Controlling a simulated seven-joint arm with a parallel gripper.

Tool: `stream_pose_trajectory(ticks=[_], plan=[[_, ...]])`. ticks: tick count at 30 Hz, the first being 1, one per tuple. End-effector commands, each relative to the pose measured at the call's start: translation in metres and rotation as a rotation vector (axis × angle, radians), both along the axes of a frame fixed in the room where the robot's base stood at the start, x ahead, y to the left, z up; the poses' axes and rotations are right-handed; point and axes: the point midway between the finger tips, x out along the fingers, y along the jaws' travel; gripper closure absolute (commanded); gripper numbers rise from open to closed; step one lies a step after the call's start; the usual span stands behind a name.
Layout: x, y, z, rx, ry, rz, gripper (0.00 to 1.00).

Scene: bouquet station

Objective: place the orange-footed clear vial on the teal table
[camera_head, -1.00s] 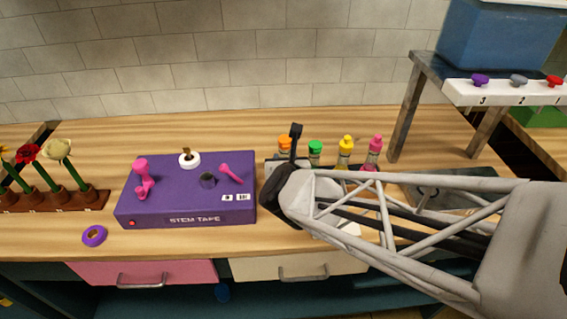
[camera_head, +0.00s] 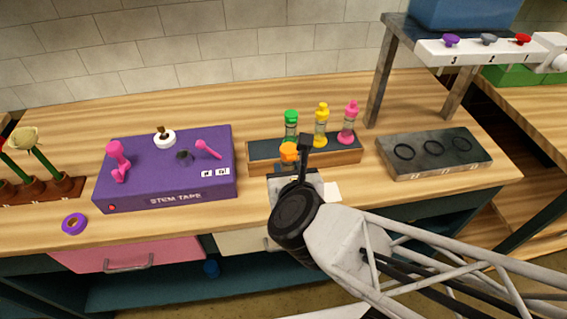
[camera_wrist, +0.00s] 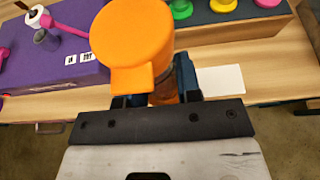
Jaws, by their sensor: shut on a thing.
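The vial with the orange top (camera_head: 289,152) is in my gripper (camera_head: 298,166), in front of the wooden vial rack (camera_head: 262,168). In the wrist view its orange cap (camera_wrist: 132,45) is large and near, and part of the clear body and an orange lower part show beneath it. My gripper in the wrist view (camera_wrist: 155,92) is shut on the vial, with a finger on each side. The vial's lower end is mostly hidden by the gripper. I cannot make out a separate teal table; teal shows on the cabinet (camera_head: 130,292) under the wooden worktop.
Green (camera_head: 291,125), yellow (camera_head: 321,125) and pink (camera_head: 347,122) vials stand in the rack. A purple stem tape box (camera_head: 180,150) is left. A grey tray with black rings (camera_head: 450,168) is right, below a raised metal shelf (camera_head: 388,70). A white card (camera_head: 331,191) lies in front.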

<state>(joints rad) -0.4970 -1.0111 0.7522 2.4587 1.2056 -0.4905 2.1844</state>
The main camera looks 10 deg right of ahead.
Motion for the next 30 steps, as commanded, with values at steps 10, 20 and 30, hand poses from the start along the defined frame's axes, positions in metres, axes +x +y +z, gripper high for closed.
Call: stream_pose_trajectory(ticks=[10,20,30], plan=[[-0.002,0.0,0.0,0.0,-0.001,0.0,1.0],[-0.001,0.0,0.001,0.0,-0.001,0.0,1.0],[-0.001,0.0,0.015,0.001,-0.002,0.0,1.0]])
